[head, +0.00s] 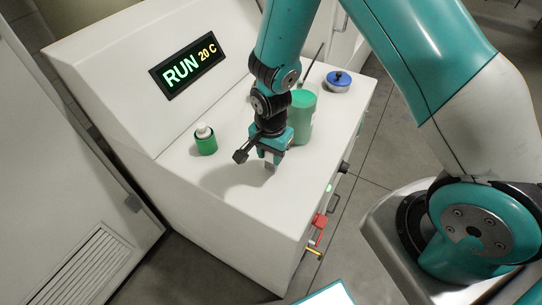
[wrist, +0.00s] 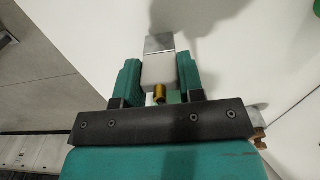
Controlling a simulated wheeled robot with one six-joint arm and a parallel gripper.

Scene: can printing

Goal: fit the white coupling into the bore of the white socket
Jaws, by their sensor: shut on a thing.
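My gripper (head: 271,157) is over the front part of the white machine's top, pointing down. In the wrist view its two teal fingers (wrist: 158,82) are shut on a pale block with a square silver-grey end, which I take to be the white coupling (wrist: 158,68). A small brass-coloured pin shows at its near end. In the head view only the coupling's grey tip (head: 270,168) shows below the fingers. It seems to be held above the surface, but the gap is hard to judge. I cannot make out the white socket or its bore in either view.
On the machine top (head: 190,172), a green bottle with a white cap (head: 206,142) stands left of my gripper. Red and yellow handles (head: 319,222) jut from the front.

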